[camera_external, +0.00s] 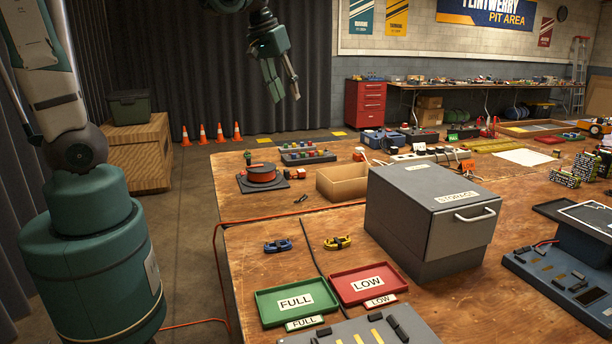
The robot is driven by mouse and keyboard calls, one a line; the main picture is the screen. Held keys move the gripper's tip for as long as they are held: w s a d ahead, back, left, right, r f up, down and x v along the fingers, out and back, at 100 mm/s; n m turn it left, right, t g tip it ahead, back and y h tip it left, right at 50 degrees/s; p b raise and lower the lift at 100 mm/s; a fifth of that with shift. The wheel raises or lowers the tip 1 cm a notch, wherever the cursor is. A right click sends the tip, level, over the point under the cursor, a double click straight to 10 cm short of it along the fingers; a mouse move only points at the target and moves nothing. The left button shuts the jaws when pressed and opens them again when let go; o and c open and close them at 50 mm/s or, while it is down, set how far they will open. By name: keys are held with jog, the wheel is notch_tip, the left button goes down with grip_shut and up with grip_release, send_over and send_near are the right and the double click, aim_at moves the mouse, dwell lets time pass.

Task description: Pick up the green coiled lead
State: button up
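I cannot make out a green coiled lead on the table. A blue coiled lead (277,246) and a yellow coiled lead (338,242) lie on the near part of the wooden table, left of the grey storage box. My gripper (286,92) hangs at the top of the view, high up, fingers pointing down and spread apart, with nothing between them. It appears well clear of both leads. The grey storage box (405,208) has a handled front that looks shut, so its inside is hidden.
A green tray (262,302) marked FULL and a red tray (343,292) marked LOW lie in front. An open cardboard box (326,190) and an orange cable reel (262,174) stand farther back. An orange cable (290,213) crosses the table.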

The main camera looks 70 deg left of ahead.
jog(key=w+a+f+n+g, duration=0.1)
jog(key=w+a+f+n, duration=0.1)
jog(key=a, duration=0.5)
jog(key=w+a+f+n, duration=0.1)
jog(key=a+f, duration=0.1)
jog(key=a, duration=0.5)
jog(key=n+g+h, duration=0.2)
jog(key=n+g, duration=0.1)
jog(key=n, duration=0.5)
send_near(247, 154)
jog(key=shift+w+a+p, duration=0.15)
jog(key=shift+w+p, duration=0.25)
jog(key=shift+p, duration=0.05)
jog(key=shift+s+a+f, duration=0.25)
jog(key=shift+f, duration=0.05)
jog(key=shift+f, duration=1.3)
jog(key=shift+f, duration=0.1)
